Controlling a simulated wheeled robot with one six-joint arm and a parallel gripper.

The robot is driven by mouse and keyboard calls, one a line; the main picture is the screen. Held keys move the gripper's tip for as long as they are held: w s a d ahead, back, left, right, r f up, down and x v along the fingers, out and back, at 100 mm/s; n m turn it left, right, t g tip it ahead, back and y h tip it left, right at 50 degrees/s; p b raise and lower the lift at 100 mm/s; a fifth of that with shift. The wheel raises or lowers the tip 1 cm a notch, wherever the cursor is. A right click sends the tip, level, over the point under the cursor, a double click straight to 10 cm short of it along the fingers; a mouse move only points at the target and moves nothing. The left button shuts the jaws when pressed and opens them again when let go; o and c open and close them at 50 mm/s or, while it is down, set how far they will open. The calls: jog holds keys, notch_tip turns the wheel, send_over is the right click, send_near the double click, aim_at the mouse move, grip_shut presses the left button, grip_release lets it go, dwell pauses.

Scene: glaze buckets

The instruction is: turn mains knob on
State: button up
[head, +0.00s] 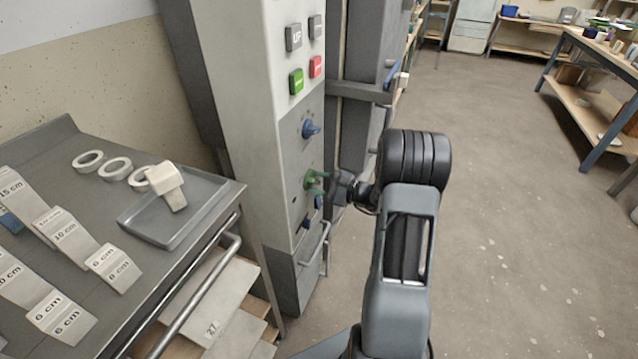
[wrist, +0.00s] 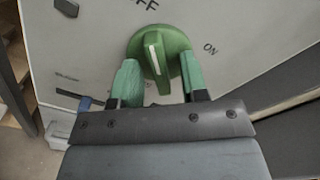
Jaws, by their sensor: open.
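The green mains knob (wrist: 158,55) is on a grey panel in the wrist view. The letters "FF" show above it and "ON" to its right. A white line on its raised grip points up and slightly left, nearer the "FF" lettering than "ON". My gripper (wrist: 160,80) is open, with one green finger on each side of the knob's lower part. I cannot tell whether the fingers touch it. In the head view the knob (head: 312,180) is on the front of the cabinet (head: 265,130), partly hidden by my gripper (head: 325,182).
Green (head: 296,81) and red (head: 316,66) buttons are higher up. A metal cart (head: 100,190) with a tray stands left.

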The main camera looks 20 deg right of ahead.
jog(key=shift+c, duration=0.4)
grip_shut()
jog(key=shift+m, duration=0.3)
jog(key=m+p, duration=0.2)
jog(key=shift+r+m+p, duration=0.15)
jog(key=shift+m+p, duration=0.25)
jog(key=m+p, duration=0.4)
jog(key=m, duration=0.1)
jog(key=shift+m, duration=0.3)
jog(key=m+p, duration=0.3)
jog(key=m, duration=0.1)
jog(key=shift+m+p, duration=1.25)
jog(key=shift+m, duration=1.15)
jog(key=shift+f+m, duration=0.2)
jog(key=shift+m, duration=0.1)
